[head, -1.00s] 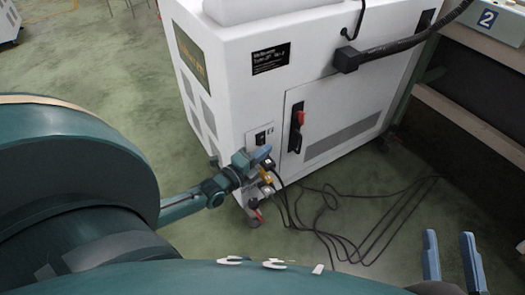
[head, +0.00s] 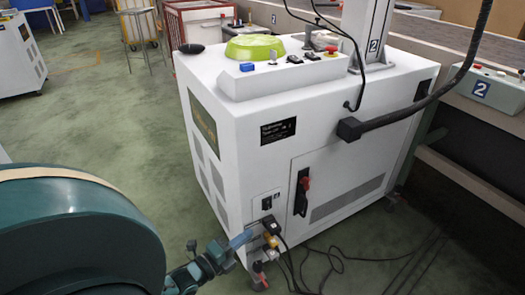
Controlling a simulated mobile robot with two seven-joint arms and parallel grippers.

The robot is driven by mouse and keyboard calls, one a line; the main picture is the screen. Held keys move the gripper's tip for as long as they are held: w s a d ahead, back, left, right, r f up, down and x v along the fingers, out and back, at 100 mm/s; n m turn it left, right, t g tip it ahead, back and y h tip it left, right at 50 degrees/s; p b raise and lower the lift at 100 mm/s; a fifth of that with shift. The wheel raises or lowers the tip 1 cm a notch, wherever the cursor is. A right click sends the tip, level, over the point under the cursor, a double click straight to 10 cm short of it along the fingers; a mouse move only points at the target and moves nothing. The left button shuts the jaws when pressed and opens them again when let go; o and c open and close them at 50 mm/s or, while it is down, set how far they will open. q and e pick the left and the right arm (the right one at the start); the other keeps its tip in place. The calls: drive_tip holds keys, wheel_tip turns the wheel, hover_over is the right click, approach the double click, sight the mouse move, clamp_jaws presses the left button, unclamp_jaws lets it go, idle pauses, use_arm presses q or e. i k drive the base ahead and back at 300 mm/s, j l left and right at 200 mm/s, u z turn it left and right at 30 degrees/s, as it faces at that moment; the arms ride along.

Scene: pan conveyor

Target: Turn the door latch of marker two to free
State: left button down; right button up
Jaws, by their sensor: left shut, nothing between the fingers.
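The door latch (head: 304,184) is a red handle on a black plate, on the left side of the door (head: 340,178) in the white cabinet's front. The handle looks roughly upright; its exact angle is too small to tell. A "2" marker (head: 374,47) is on the white post above the cabinet. My left gripper (head: 249,235) is shut and empty, its blue fingers by the cabinet's lower left front corner, beside the plugs. It is below and left of the latch, apart from it. My right gripper is out of view.
Plugs with black cables (head: 272,228) sit low on the cabinet (head: 240,150), and cables trail over the floor. A thick black hose (head: 410,118) crosses at the upper right. A green bowl (head: 255,47) is on top.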

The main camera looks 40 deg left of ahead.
sight(305, 182)
drive_tip(key=k+j, duration=0.1)
drive_tip(key=k, duration=0.4)
drive_tip(key=k+j, duration=0.15)
drive_tip(key=k, duration=0.35)
